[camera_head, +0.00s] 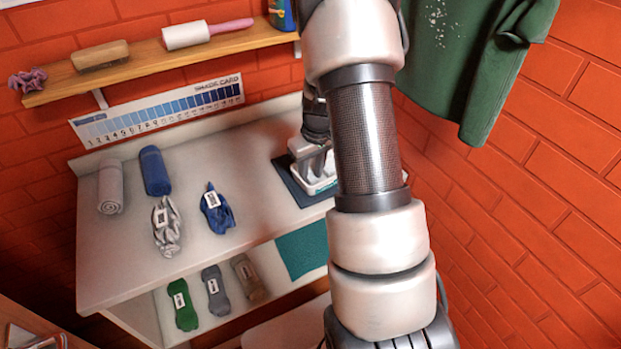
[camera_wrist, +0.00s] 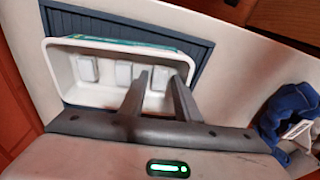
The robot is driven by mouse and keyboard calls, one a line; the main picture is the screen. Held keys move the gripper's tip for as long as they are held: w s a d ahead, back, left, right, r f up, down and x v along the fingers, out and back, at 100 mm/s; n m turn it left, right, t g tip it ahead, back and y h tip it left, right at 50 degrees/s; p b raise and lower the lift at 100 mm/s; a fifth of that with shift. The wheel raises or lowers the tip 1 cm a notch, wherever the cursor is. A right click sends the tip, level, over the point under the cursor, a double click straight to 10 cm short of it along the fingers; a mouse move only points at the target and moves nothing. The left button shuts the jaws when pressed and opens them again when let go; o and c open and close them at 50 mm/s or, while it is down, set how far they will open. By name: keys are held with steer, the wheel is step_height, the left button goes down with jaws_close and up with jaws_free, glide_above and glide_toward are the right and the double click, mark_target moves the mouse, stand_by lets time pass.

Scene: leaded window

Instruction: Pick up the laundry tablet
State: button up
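In the wrist view, several small white laundry tablets stand in a row inside a white open box (camera_wrist: 58,72). One tablet (camera_wrist: 88,70) is at the left, another tablet (camera_wrist: 124,72) is in the middle, and a further tablet (camera_wrist: 158,78) shows between my finger tips. My gripper (camera_wrist: 160,76) is open, its two dark fingers apart and reaching over the box's near wall. I cannot tell whether the fingers touch that tablet. In the head view, my gripper (camera_head: 318,158) is over the box (camera_head: 322,187), partly hidden by my arm.
The box sits on a dark blue ribbed mat (camera_head: 290,183) on a white counter (camera_head: 250,160). A blue folded garment (camera_head: 215,208), a grey one (camera_head: 166,226) and rolled towels lie to the left. A wooden shelf (camera_head: 150,55) and a hanging green garment (camera_head: 465,60) are above.

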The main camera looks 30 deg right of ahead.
mark_target(311, 177)
steer(key=shift+c, duration=0.2)
jaws_close()
steer(key=shift+r, duration=0.1)
step_height(311, 177, up, 10)
stand_by(0.4)
